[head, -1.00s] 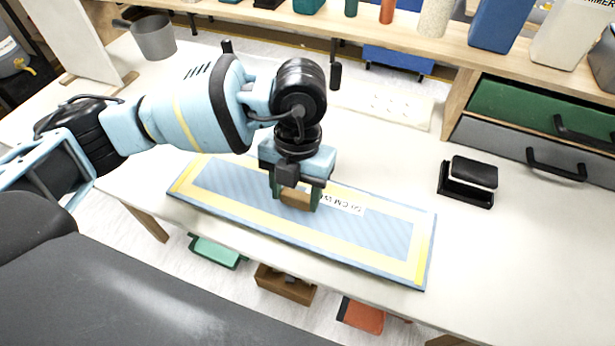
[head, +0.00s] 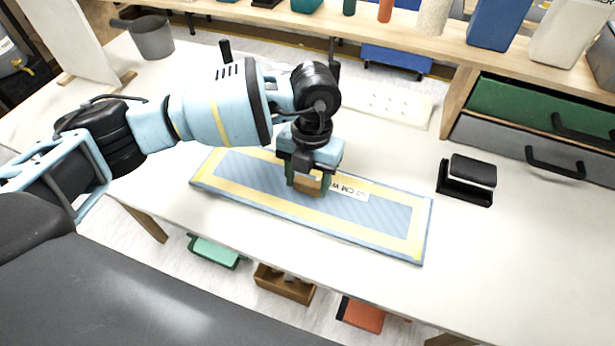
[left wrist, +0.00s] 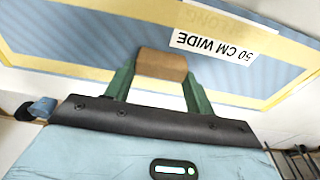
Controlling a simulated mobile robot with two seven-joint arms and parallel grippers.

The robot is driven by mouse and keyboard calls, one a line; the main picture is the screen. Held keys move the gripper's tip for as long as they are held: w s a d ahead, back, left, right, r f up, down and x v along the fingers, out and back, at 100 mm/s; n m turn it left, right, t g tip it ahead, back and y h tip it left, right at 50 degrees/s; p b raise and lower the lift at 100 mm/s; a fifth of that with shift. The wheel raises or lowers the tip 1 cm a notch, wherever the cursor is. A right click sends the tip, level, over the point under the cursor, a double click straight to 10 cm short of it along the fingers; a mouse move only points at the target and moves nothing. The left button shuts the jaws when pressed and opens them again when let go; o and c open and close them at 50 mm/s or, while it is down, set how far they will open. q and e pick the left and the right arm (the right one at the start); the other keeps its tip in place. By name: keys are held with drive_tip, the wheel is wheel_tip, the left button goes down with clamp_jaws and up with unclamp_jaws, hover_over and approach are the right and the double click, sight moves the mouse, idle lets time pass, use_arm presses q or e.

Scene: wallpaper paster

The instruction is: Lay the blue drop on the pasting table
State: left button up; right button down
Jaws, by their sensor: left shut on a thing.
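The blue drop (head: 385,215) is a long flat striped blue sheet with a pale yellow border and a white label. It is over the pasting table (head: 520,260), roughly along its front edge. I cannot tell whether it touches the tabletop. My left gripper (head: 307,182) points down at the middle of the drop, shut on a brown block (left wrist: 162,65) there. In the left wrist view the green fingers stand on either side of this block, and the label (left wrist: 212,45) reads "50 CM WIDE". My right gripper is not in view.
A black brush-like block (head: 467,180) stands on the table right of the drop. A grey pot (head: 152,38) is at the back left. A white dotted plate (head: 395,105) lies behind the drop. Drawers (head: 540,135) stand at the back right.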

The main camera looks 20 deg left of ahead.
use_arm(q)
drive_tip(key=shift+f, duration=0.15)
drive_tip(key=o, duration=1.1)
drive_tip(key=shift+c, duration=0.2)
wheel_tip(320, 180, up, 12)
drive_tip(key=w, duration=0.1)
drive_tip(key=shift+w, duration=0.4)
